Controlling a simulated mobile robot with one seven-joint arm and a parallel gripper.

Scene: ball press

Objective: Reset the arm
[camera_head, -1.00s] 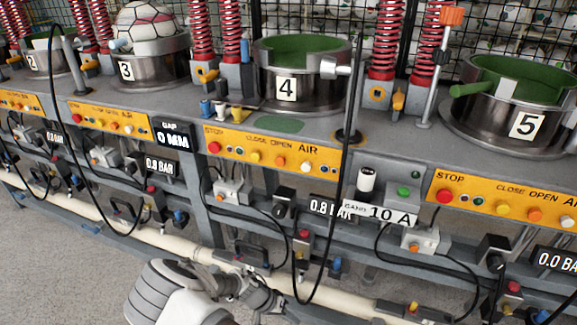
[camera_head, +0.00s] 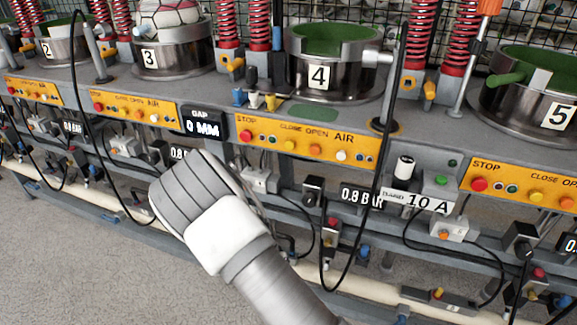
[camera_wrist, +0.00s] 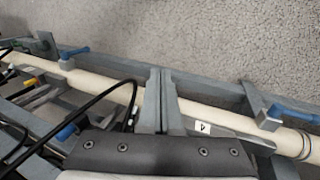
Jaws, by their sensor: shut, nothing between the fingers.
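My arm (camera_head: 225,235) rises from the bottom of the head view, in front of the lower part of the bench between stations 3 and 4. Its white and grey links hide what is behind them, and my gripper cannot be made out there. In the wrist view my gripper (camera_wrist: 161,74) shows as two grey fingers close together, shut with nothing between them. Beyond the fingers are a pale pipe (camera_wrist: 215,119) and the grey frame rail. I cannot tell if the fingers touch them.
The bench carries press pots, with station 4 (camera_head: 322,75) near the middle and station 5 (camera_head: 540,95) at right. A ball (camera_head: 165,14) sits in pot 3. Black cables (camera_head: 381,190) hang down the bench front. Blue valve handles (camera_wrist: 290,112) stick out near the pipe. Grey floor is open in front.

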